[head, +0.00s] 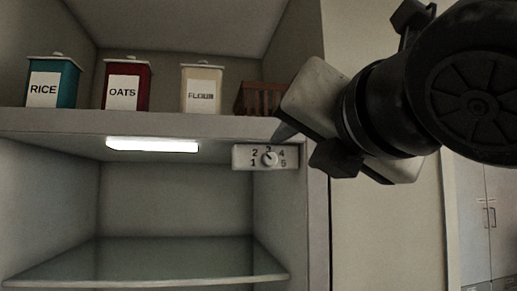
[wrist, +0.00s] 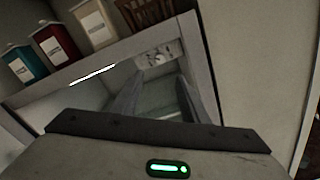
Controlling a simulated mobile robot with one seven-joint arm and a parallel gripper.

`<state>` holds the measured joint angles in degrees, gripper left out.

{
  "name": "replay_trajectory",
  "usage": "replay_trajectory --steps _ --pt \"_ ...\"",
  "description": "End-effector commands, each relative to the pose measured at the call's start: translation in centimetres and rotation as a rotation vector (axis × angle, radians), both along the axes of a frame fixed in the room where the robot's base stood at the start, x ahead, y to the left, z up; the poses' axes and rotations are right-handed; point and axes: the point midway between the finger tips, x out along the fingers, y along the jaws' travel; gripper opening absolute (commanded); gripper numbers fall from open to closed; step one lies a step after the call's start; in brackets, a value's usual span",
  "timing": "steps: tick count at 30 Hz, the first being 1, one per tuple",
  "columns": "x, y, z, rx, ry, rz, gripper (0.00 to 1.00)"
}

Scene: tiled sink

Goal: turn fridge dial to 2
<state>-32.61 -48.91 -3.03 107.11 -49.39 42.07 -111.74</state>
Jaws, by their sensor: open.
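The fridge dial (head: 268,159) is a small round knob on a pale panel under the upper shelf edge, at the right of the open fridge compartment. The numbers 1, 2, 3, 4 and 5 are printed around it. Its exact pointing direction is too small to tell. The dial also shows in the wrist view (wrist: 159,58), ahead of the fingertips. My gripper (wrist: 160,76) is open and empty, its two fingers apart and pointing toward the panel. In the head view, my gripper is to the right of the dial, apart from it in the picture.
Canisters of rice (head: 54,84), oats (head: 127,85) and flour (head: 202,89) stand on the upper shelf, with a brown slatted basket (head: 258,98) beside them. A lit lamp (head: 152,145) is under that shelf. A glass shelf (head: 145,265) lies below; the space above it is empty.

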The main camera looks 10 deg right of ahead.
Motion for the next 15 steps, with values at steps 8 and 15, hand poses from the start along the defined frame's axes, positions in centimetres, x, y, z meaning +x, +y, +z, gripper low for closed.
replay_trajectory --steps 8,15 --pt "-2.9 0.0 0.0 0.001 0.000 0.000 0.41" --pt "-3.1 0.0 0.0 0.000 0.000 0.000 0.41"
